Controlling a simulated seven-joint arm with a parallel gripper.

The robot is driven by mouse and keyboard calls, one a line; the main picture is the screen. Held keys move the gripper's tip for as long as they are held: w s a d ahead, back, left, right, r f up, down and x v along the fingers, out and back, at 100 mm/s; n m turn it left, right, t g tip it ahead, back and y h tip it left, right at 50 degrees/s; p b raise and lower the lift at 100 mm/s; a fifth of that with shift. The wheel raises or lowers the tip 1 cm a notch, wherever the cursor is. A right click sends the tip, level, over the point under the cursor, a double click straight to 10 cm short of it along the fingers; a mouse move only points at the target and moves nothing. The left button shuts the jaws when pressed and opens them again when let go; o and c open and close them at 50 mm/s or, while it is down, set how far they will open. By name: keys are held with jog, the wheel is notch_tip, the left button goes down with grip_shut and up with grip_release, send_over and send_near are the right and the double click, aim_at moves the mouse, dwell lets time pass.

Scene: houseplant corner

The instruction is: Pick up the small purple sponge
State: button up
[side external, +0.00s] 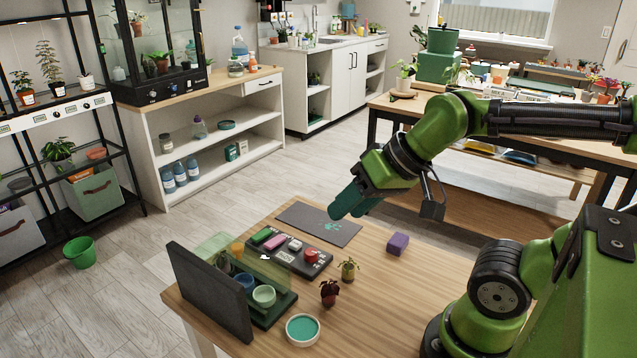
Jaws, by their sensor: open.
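The small purple sponge (398,244) is a block lying on the wooden table, right of the grey mat. It stands clear of the things around it. My gripper (352,208) has dark green fingers and is above the table, to the left of the sponge and higher than it. The fingers point down and to the left. They appear apart and nothing shows between them. Nothing hides the sponge in this view.
A grey mat (318,224) lies behind a dark tray with coloured blocks (290,252). Two small plants (348,269) stand in front of the sponge, to its left. A dark upright panel (208,292) and a teal-filled dish (302,330) are at the front left. Table around the sponge (440,262) is bare.

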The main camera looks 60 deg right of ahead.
jog(key=o, duration=1)
jog(key=shift+c, duration=0.2)
jog(key=n+g+h, duration=0.1)
jog(key=g+h, duration=0.1)
jog(key=g, duration=0.5)
send_over(399, 239)
notch_tip(399, 239, down, 8)
jog(key=n, duration=0.3)
notch_tip(399, 239, down, 11)
jog(key=shift+s+d+r, duration=0.1)
jog(key=shift+s+r, duration=0.05)
jog(key=shift+f, duration=2.75)
